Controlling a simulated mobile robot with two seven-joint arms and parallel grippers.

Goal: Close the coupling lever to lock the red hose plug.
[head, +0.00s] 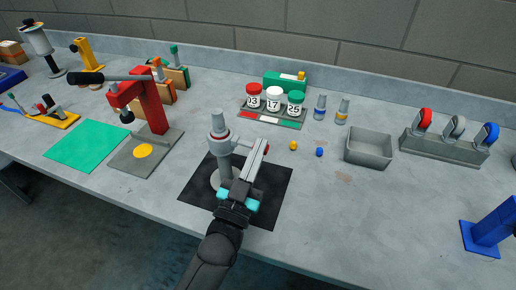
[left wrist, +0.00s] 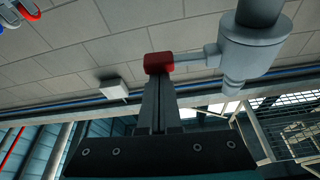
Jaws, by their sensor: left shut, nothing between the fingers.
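The grey coupling (head: 226,172) stands upright on a black mat (head: 272,204). A pale plug (head: 218,122) with a red band sits in its top. The lever (head: 241,143) sticks out sideways from the coupling to the right; its red end (head: 266,148) is mostly hidden behind my fingers. My left gripper (head: 260,150) is shut and empty, just right of the coupling. In the left wrist view, the closed fingertips (left wrist: 160,78) are at the lever's red knob (left wrist: 158,62); whether they touch, I cannot tell. The coupling body (left wrist: 255,45) is at the upper right.
A red press (head: 151,106) stands to the left, beside a green mat (head: 87,146). Numbered jars (head: 273,98) stand behind the coupling. A yellow ball (head: 293,146), a blue ball (head: 319,152) and a grey bin (head: 370,150) are to the right.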

